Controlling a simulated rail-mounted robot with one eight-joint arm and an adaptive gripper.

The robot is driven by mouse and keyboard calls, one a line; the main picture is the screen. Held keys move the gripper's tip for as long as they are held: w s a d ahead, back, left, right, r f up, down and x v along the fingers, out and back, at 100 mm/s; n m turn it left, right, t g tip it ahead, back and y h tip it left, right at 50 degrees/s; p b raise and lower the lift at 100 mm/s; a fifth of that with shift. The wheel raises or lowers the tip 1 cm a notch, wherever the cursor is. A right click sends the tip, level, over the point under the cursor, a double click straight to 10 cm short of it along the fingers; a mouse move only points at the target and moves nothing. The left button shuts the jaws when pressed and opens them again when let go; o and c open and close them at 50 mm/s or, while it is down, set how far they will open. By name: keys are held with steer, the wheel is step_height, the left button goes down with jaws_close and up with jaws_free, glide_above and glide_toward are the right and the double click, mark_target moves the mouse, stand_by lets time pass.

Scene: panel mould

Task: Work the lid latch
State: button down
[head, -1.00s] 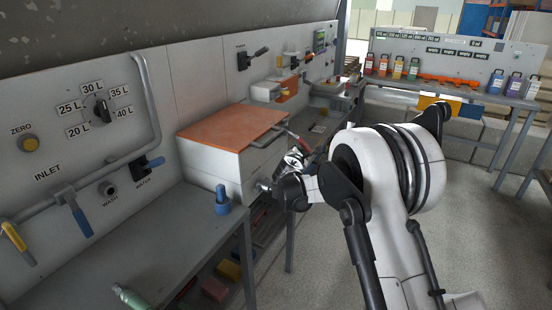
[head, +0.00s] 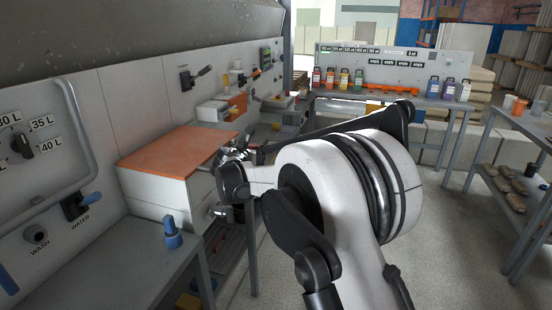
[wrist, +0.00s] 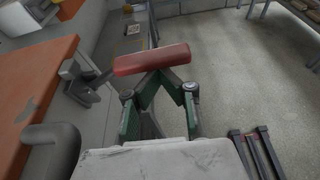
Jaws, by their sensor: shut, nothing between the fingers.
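A pale box with an orange lid (head: 175,148) stands left of my gripper (head: 234,156) in the head view. The lid's edge (wrist: 40,85) runs down the left of the wrist view. A grey latch bracket (wrist: 85,86) sits beside this edge. A red grip bar (wrist: 150,58) lies across the tips of my gripper's green fingers in the wrist view. The fingers slant together toward the bar and are shut with nothing between them. Their tips are partly hidden by the bar, and I cannot tell whether they touch it.
A back bench carries coloured bottles and an orange tool (head: 388,87). A shelf rack (head: 520,165) stands at the right. The floor (head: 430,235) between is clear.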

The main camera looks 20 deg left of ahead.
steer(key=shift+a+r, duration=0.2)
steer(key=shift+r, duration=0.2)
stand_by(0.3)
